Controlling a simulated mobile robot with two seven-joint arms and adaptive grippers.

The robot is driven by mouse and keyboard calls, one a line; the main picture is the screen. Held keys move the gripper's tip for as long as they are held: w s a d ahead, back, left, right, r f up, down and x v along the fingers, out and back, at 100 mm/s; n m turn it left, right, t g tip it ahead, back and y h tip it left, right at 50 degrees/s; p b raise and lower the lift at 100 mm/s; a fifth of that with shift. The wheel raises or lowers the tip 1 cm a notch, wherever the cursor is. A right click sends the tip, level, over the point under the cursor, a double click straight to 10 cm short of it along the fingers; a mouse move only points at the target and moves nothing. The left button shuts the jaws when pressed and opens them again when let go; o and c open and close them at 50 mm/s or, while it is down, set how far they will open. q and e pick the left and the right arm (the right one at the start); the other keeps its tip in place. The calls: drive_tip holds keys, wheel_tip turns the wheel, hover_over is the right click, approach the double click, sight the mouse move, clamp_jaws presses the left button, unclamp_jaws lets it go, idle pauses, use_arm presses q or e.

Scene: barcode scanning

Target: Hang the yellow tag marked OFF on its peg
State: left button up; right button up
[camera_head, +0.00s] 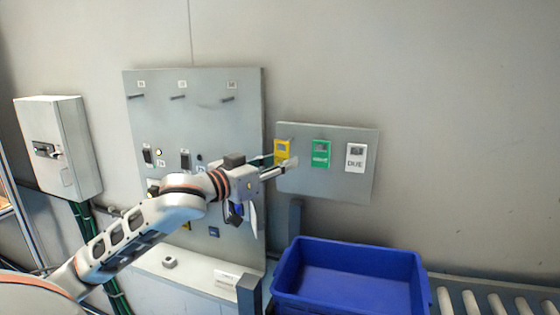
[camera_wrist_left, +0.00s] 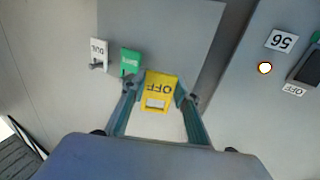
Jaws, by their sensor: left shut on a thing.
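The yellow tag marked OFF (camera_head: 282,147) is at the left of the small grey board (camera_head: 325,185). In the left wrist view, the yellow tag (camera_wrist_left: 160,82) looks upside down and sits between the fingers. My left gripper (camera_head: 278,164) is shut on it; in the left wrist view, a finger of the gripper (camera_wrist_left: 159,94) is at each side edge. I cannot tell whether the tag still touches the board or its hook. Pegs stick out of the large grey panel's top, the left peg (camera_head: 136,96), middle peg (camera_head: 178,97) and right peg (camera_head: 227,99), under labels too small to read.
A green tag (camera_head: 320,153) and a white tag (camera_head: 355,157) hang right of the yellow one. The large panel (camera_head: 200,125) has switches and lamps. A blue crate (camera_head: 350,252) stands below the board, beside a roller conveyor (camera_head: 490,300). A grey box (camera_head: 60,145) is on the left wall.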

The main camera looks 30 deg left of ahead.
sight(278, 160)
idle(0.4)
use_arm(q)
drive_tip(key=shift+p, duration=0.5)
drive_tip(key=shift+w+a, duration=0.25)
drive_tip(key=shift+w, duration=0.8)
drive_tip(key=shift+w+a, duration=0.2)
drive_tip(key=shift+w, duration=0.8)
idle(0.9)
drive_tip(key=shift+f, duration=0.15)
idle(1.0)
drive_tip(key=o, duration=1.2)
drive_tip(key=shift+o, duration=0.2)
drive_tip(key=s+d, duration=0.2)
drive_tip(key=s, duration=0.7)
drive_tip(key=shift+s+d, duration=0.15)
drive_tip(key=shift+s, duration=0.25)
